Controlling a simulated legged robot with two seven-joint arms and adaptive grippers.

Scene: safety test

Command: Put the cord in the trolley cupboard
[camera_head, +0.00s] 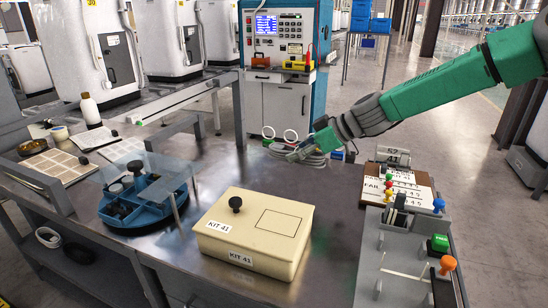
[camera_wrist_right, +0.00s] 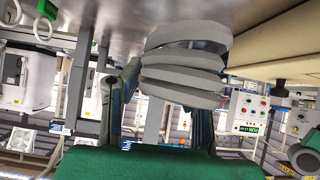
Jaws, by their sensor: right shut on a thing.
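The cord is a grey coil (camera_head: 303,153) at the far edge of the workbench in the head view. It fills the upper middle of the right wrist view (camera_wrist_right: 185,65). My right gripper (camera_head: 318,146) reaches in from the right and is shut on the coil, with its dark fingers (camera_wrist_right: 160,85) around it in the wrist view. The trolley (camera_head: 318,92) is a tall blue unit behind the bench, with an instrument panel on top. Its grey cupboard (camera_head: 278,105) is below the panel, and its doors look closed. My left gripper is out of view.
The workbench (camera_head: 335,215) holds a cream KIT 41 box (camera_head: 255,232), a blue round tray (camera_head: 145,199) with a clear cover, and a grey panel (camera_head: 392,265) with coloured knobs.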

